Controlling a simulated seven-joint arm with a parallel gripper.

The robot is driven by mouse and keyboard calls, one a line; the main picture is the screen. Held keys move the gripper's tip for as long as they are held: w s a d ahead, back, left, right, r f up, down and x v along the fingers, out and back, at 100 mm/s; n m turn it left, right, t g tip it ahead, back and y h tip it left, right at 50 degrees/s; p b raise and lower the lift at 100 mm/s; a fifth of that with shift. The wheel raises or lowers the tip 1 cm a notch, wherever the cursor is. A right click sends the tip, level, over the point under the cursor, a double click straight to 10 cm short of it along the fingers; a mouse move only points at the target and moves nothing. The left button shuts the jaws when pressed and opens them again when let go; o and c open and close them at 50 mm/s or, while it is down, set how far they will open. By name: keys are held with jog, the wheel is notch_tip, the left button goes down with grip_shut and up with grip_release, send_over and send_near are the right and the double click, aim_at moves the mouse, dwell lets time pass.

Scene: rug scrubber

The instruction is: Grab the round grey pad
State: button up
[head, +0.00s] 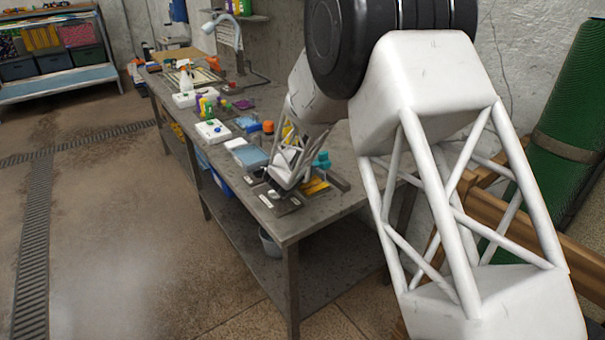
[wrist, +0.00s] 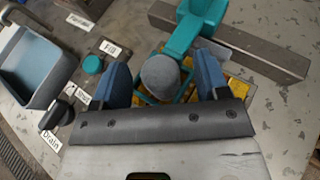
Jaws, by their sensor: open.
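The round grey pad (wrist: 160,77) shows in the wrist view, between the two blue fingers of my gripper (wrist: 162,74). My gripper is open, with one finger on each side of the pad and a visible gap on both sides. A teal frame and teal arm (wrist: 196,22) adjoin the pad, over a yellow piece. In the head view my gripper (head: 287,165) is low over the near end of the workbench, and the pad is hidden there. The teal part (head: 321,160) shows just right of it.
A grey metal bar (wrist: 270,55) lies behind the pad. A blue-grey tray (wrist: 35,65), a teal knob (wrist: 93,64) and a dark knob (wrist: 56,114) are at left, near labels reading Fill and Drain. Bottles and small items crowd the workbench (head: 300,218) further back.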

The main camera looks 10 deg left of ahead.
jog(key=c, duration=1.1)
jog(key=shift+r, duration=0.1)
jog(key=shift+c, duration=0.2)
jog(key=shift+r, duration=0.8)
notch_tip(320, 180, up, 2)
jog(key=shift+r, duration=0.1)
jog(key=s+d, duration=0.3)
jog(key=s, duration=0.4)
jog(key=s+d+r, duration=0.1)
jog(key=s+d, duration=0.1)
jog(key=s, duration=0.6)
jog(key=shift+d, duration=0.4)
